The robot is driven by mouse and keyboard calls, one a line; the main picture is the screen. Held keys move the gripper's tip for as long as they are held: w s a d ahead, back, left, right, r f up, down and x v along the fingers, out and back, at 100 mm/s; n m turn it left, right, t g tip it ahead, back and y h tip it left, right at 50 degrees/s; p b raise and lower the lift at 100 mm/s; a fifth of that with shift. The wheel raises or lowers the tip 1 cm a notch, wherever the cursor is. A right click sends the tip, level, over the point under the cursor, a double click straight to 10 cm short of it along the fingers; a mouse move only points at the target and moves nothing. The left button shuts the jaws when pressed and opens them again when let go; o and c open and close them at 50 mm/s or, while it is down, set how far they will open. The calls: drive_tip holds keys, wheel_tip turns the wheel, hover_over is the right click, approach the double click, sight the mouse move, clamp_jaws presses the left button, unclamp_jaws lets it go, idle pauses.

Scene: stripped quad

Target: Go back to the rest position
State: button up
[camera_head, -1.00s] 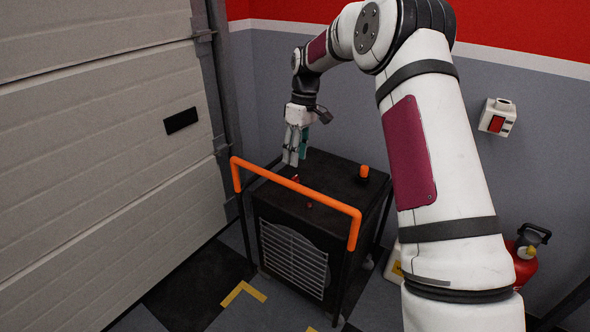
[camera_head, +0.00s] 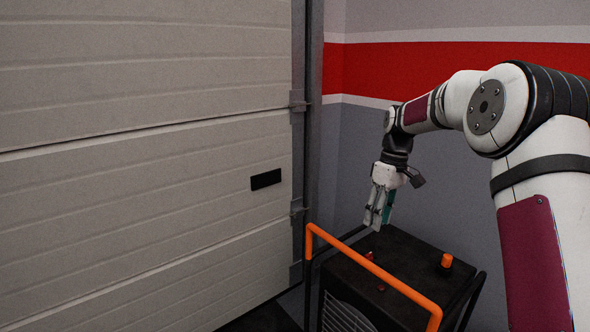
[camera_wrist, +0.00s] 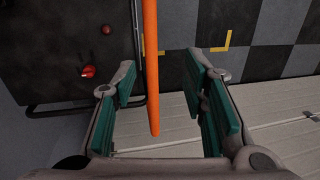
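My gripper (camera_head: 379,208) hangs pointing down just above the far left part of a black machine (camera_head: 400,262) in the head view. In the wrist view my gripper (camera_wrist: 168,95) shows its two green-padded fingers spread well apart, with nothing held. The machine's orange handle bar (camera_wrist: 151,60) shows between the fingers in the wrist view, below them; I cannot tell how far. The bar (camera_head: 375,268) also runs along the machine's front in the head view.
A red knob (camera_wrist: 88,72) and an orange knob (camera_head: 446,261) are on the machine's top. A pale panelled door (camera_head: 150,180) stands close on the left. A grey and red wall (camera_head: 450,62) is behind. Checkered floor (camera_wrist: 275,35) shows beside the machine.

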drive_tip(key=s+a+r+m+t+h, duration=0.1)
drive_tip(key=s+a+r, duration=0.2)
drive_tip(key=s+r, duration=0.55)
drive_tip(key=s+a+r+m+h, duration=0.15)
drive_tip(key=s+r, duration=0.35)
drive_tip(key=s, duration=0.7)
drive_tip(key=s+a+f+m+t, duration=0.1)
drive_tip(key=s+f+m, duration=0.15)
drive_tip(key=s, duration=0.95)
drive_tip(key=s+a+f+m+t, duration=0.1)
drive_tip(key=s+a+f+m, duration=0.15)
drive_tip(key=s, duration=0.95)
wheel_tip(320, 180, up, 15)
drive_tip(key=d+t+p, duration=0.1)
drive_tip(key=t+p, duration=0.1)
drive_tip(key=p, duration=1.2)
drive_tip(key=shift+s+f+n+y, duration=0.2)
drive_tip(key=shift+s+n+y, duration=0.15)
drive_tip(key=shift+n+y, duration=0.1)
